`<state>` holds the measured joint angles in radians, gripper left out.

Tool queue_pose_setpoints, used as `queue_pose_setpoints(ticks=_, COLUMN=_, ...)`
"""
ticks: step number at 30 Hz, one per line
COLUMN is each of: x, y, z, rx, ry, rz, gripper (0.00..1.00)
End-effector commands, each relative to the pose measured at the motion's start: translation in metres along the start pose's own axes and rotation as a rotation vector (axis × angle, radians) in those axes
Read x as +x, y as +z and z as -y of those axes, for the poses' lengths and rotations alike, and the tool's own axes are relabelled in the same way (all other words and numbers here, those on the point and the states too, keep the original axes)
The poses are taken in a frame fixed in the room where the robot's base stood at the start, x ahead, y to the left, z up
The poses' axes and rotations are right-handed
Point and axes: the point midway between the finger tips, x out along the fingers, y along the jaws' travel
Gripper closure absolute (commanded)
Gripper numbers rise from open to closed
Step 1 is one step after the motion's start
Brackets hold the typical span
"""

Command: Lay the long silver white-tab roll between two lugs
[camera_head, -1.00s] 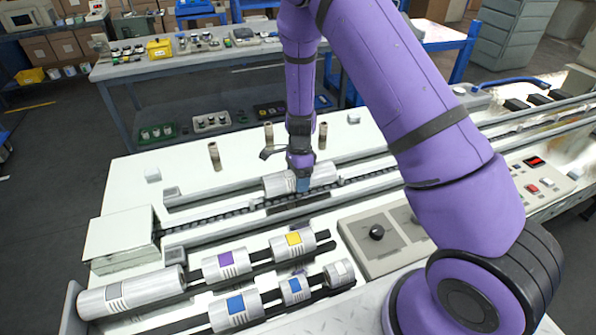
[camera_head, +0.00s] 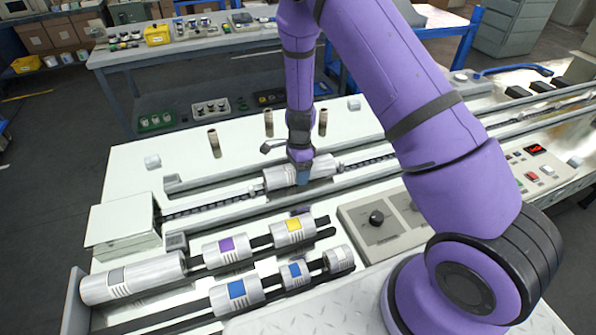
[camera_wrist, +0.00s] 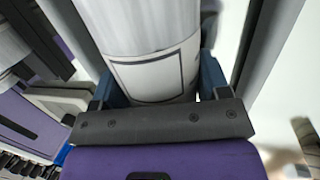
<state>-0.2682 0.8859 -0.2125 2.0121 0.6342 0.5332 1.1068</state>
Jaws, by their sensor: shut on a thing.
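A long silver roll (camera_head: 272,179) is in my gripper (camera_head: 302,179), low at the chain channel (camera_head: 210,207) and in line with it. The dark chain with its lugs shows to the left and right of the roll; the lugs are too small to tell which ones flank it. In the wrist view, the roll (camera_wrist: 140,25) carries a white tab (camera_wrist: 150,75) with a black outline. My gripper (camera_wrist: 157,88) has blue fingers shut on both sides of it. The roll's underside is hidden, so I cannot tell whether it touches the channel floor.
A rack in front holds a long grey-tab roll (camera_head: 145,277), a purple-tab roll (camera_head: 228,248), a yellow-tab roll (camera_head: 292,232), blue-tab rolls (camera_head: 237,294) and a small roll (camera_head: 338,259). A control box (camera_head: 377,230) stands to the right. Brown posts (camera_head: 214,143) stand behind the channel.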

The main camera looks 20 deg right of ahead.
Motion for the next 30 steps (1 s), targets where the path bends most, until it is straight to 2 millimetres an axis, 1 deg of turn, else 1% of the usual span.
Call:
queue_pose_setpoints(ticks=7, x=0.003, y=0.0, z=0.001, rx=0.0, ry=-0.001, rz=0.0, gripper=0.83)
queue_pose_setpoints(ticks=8, x=0.003, y=0.0, z=0.001, rx=0.0, ry=-0.001, rz=0.0, gripper=0.24)
queue_pose_setpoints(ticks=9, x=0.003, y=0.0, z=0.001, rx=0.0, ry=-0.001, rz=0.0, gripper=0.15)
queue_pose_setpoints(ticks=11, x=0.003, y=0.0, z=0.001, rx=0.0, ry=-0.002, rz=0.0, gripper=0.01)
queue_pose_setpoints(ticks=20, x=0.004, y=-0.001, z=0.002, rx=-0.001, ry=-0.003, rz=-0.001, gripper=0.01)
queue_pose_setpoints(ticks=23, x=0.0, y=0.0, z=0.003, rx=-0.001, ry=-0.005, rz=-0.001, gripper=0.01)
queue_pose_setpoints(ticks=26, x=-0.009, y=0.0, z=0.002, rx=-0.002, ry=-0.004, rz=0.0, gripper=0.01)
queue_pose_setpoints(ticks=30, x=-0.033, y=0.0, z=0.002, rx=-0.001, ry=-0.005, rz=0.0, gripper=0.01)
